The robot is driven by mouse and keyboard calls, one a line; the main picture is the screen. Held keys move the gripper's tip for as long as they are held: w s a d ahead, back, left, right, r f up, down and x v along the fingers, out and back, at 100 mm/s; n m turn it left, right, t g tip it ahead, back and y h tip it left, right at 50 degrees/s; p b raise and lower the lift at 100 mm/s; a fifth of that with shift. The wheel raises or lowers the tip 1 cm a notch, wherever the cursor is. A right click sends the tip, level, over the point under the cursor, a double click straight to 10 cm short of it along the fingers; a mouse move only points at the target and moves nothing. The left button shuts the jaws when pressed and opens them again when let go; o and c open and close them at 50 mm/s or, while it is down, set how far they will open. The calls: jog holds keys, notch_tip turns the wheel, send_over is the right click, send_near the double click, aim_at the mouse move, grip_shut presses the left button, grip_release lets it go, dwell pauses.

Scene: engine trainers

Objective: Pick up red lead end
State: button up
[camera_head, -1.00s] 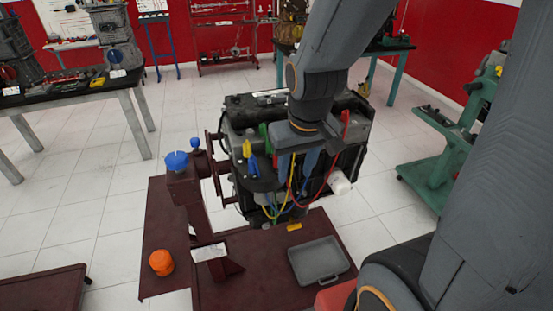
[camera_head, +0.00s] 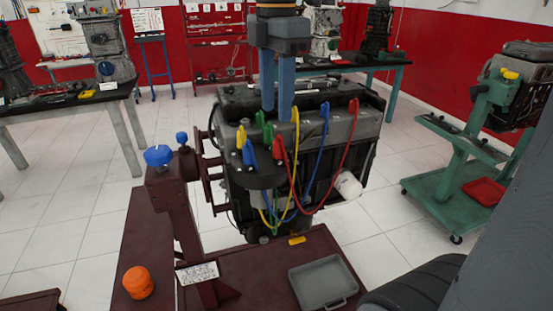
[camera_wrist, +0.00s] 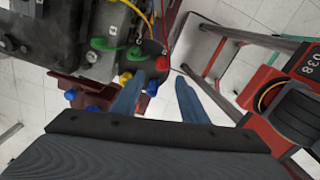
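Another red lead end (camera_head: 354,106) stands on top at the right, joined to a red wire. My gripper (camera_head: 277,112) points down over the engine's front edge, its two blue fingers apart and empty. In the wrist view a red lead end (camera_wrist: 162,63) shows just beyond and between the open fingertips (camera_wrist: 160,80). I cannot tell the exact height gap.
Green (camera_head: 268,132), yellow (camera_head: 295,114) and blue (camera_head: 325,111) lead ends crowd close around. A grey tray (camera_head: 322,283) and an orange cap (camera_head: 138,283) rest on the dark red stand base (camera_head: 250,268). A green stand (camera_head: 455,178) is at the right.

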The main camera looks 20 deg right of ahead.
aim_at(278, 140)
jog(key=shift+f, duration=0.35)
jog(key=shift+s+d+f+p, duration=0.1)
jog(key=shift+f+p, duration=0.4)
jog(key=shift+f, duration=1.25)
jog(key=shift+d+f+p, duration=0.1)
jog(key=shift+f+p, duration=0.4)
jog(key=shift+f, duration=1.2)
grip_shut()
